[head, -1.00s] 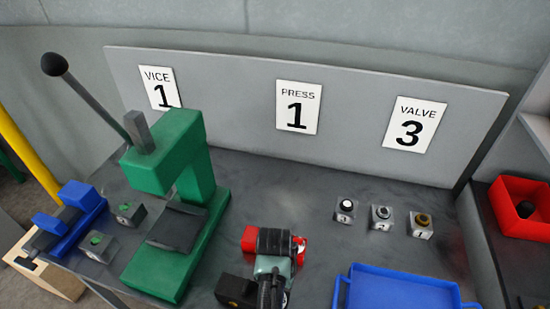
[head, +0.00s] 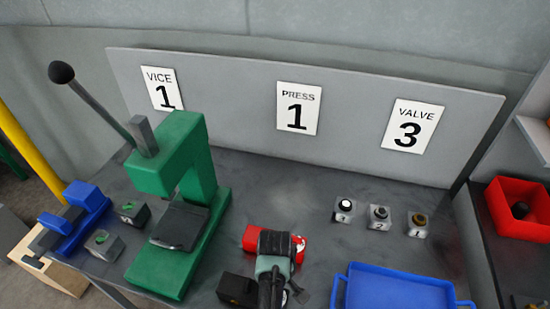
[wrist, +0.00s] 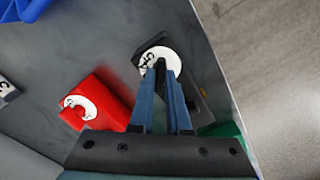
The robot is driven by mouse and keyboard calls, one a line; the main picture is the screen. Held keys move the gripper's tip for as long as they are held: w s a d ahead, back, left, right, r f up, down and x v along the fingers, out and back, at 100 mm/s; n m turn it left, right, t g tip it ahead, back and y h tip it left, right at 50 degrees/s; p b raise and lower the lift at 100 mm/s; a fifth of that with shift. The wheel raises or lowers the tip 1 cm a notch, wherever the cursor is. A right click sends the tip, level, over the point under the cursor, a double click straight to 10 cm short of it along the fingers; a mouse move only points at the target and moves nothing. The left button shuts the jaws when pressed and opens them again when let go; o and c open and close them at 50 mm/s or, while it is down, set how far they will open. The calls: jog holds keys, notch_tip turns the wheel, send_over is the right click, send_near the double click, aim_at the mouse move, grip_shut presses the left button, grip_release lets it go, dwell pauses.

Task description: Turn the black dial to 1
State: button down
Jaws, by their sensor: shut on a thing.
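The black dial (wrist: 139,53) has a white numbered face and a dark pointer or knob at its middle; it shows near the top centre of the wrist view. My gripper (wrist: 161,68) has its blue fingers over this face, shut on the dial's knob. The fingers hide part of the face, and I cannot tell which number is set. In the head view my gripper (head: 272,272) is low in the middle and hides most of the dial. A red block (wrist: 98,98) with its own white face stands beside it; it also shows in the head view (head: 255,236).
A green press (head: 172,200) with a long lever stands left of my gripper. A blue tray (head: 400,285) lies to the right. Several small blocks stand around. Signs read VICE 1, PRESS 1, VALVE 3.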

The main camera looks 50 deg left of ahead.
jog(key=n, duration=0.3)
dwell(1.3)
jog(key=c, duration=0.9)
grip_release()
jog(key=shift+r, duration=0.1)
notch_tip(320, 180, up, 13)
jog(key=shift+f+b, duration=0.1)
jog(key=shift+b, duration=0.75)
